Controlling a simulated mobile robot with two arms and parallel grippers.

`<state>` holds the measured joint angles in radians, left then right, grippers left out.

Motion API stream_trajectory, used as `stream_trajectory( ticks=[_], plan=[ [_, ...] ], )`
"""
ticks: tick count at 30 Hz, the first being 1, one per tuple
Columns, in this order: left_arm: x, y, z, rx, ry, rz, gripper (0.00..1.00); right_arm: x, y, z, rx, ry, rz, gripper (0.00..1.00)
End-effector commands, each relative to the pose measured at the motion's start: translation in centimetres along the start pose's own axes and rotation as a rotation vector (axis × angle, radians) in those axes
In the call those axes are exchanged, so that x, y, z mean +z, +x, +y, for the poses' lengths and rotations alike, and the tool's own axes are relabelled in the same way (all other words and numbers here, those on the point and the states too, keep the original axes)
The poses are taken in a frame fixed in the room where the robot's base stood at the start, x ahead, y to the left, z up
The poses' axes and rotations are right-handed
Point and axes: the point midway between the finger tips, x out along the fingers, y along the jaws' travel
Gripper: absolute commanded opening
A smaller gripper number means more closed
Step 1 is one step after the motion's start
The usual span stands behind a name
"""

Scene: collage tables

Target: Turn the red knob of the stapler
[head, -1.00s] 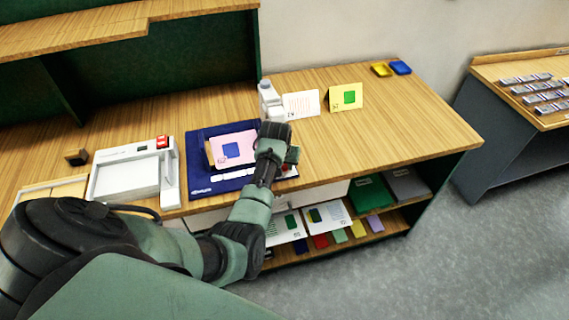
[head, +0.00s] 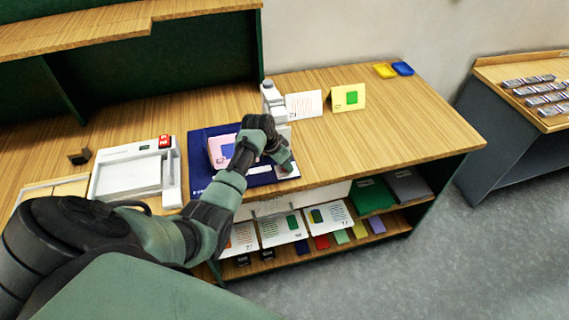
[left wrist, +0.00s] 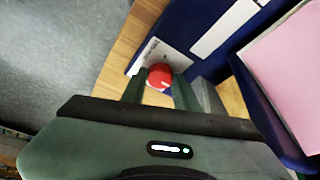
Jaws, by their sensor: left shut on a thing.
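The red knob (left wrist: 160,76) shows in the left wrist view between the two fingers of my left gripper (left wrist: 160,88). The fingers are shut on it from both sides. A white plate with small print (left wrist: 147,54) lies just beyond the knob. In the head view my left gripper (head: 286,163) points down near the front edge of the table, at the right end of the blue mat, and hides the knob. A pale upright device (head: 272,101), perhaps part of the stapler, stands behind the gripper. My right gripper is not in view.
The blue mat (head: 202,162) carries a pink card (head: 216,153). A white tray-like device (head: 130,175) with a red display is to the left. Two standing cards and yellow and blue dishes are behind. The table's right part (head: 390,130) is clear. Shelves below hold cards.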

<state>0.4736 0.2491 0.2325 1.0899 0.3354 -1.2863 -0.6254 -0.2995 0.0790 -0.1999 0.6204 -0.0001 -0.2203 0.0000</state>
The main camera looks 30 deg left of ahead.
Motion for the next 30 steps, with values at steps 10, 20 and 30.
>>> stream_trajectory(
  ticks=[10, 20, 30],
  plan=[
    [0.3, 0.18, 0.1, 0.008, 0.012, -0.008, 0.0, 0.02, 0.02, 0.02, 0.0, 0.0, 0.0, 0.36],
    [0.21, 0.13, 0.07, 0.007, 0.011, -0.005, 0.52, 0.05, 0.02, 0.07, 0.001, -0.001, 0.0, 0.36],
    [0.1, -0.8, -0.1, 0.003, 0.011, -0.001, 0.52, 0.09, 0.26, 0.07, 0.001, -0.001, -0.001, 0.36]
  ],
)
